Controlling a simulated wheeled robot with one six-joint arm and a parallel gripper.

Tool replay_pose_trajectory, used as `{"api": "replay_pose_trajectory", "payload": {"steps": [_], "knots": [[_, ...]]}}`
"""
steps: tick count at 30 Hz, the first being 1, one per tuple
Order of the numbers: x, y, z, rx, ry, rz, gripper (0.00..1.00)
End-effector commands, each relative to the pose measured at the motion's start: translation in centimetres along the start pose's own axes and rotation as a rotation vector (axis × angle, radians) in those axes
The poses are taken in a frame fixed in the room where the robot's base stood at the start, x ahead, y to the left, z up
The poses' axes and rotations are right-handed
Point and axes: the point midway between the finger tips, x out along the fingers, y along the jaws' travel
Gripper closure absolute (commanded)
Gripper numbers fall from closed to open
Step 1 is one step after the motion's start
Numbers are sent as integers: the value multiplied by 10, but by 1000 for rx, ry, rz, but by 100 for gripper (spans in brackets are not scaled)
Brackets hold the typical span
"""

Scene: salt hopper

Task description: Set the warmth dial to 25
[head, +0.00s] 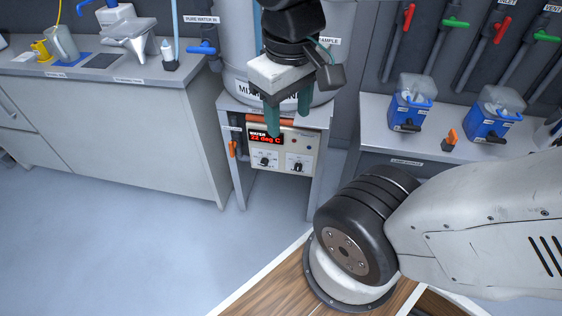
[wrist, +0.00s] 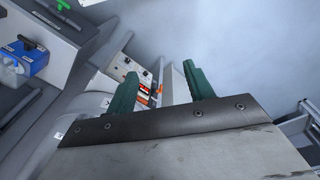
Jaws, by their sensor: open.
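The control panel (head: 283,150) is a pale box under the mixing tank, with a red display (head: 265,137) that reads 22 deg C under the word WATER. Two dark dials sit below it, a left dial (head: 264,161) and a right dial (head: 297,166); their labels are too small to read, so I cannot tell which is the warmth dial. My gripper (head: 287,108) is open and empty, its green fingers apart, above and in front of the panel's top. In the wrist view the panel (wrist: 124,68) shows partly behind the left finger.
The mixing tank (head: 232,65) stands on a frame (head: 320,178) around the panel. An orange-handled valve (head: 233,148) is left of the panel. A sink counter (head: 120,78) is at left, and blue containers (head: 410,108) stand on the right bench. The floor (head: 130,215) in front is clear.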

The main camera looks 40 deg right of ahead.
Motion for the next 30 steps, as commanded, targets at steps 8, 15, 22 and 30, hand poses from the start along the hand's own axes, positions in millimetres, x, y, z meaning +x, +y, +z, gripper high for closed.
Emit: {"api": "replay_pose_trajectory", "payload": {"steps": [8,15,22,30], "knots": [[24,53,-49,-257,-309,240,47],[56,100,-106,-532,-602,436,47],[105,135,-168,-820,-883,595,47],[191,157,-238,-1182,-1198,753,47]]}}
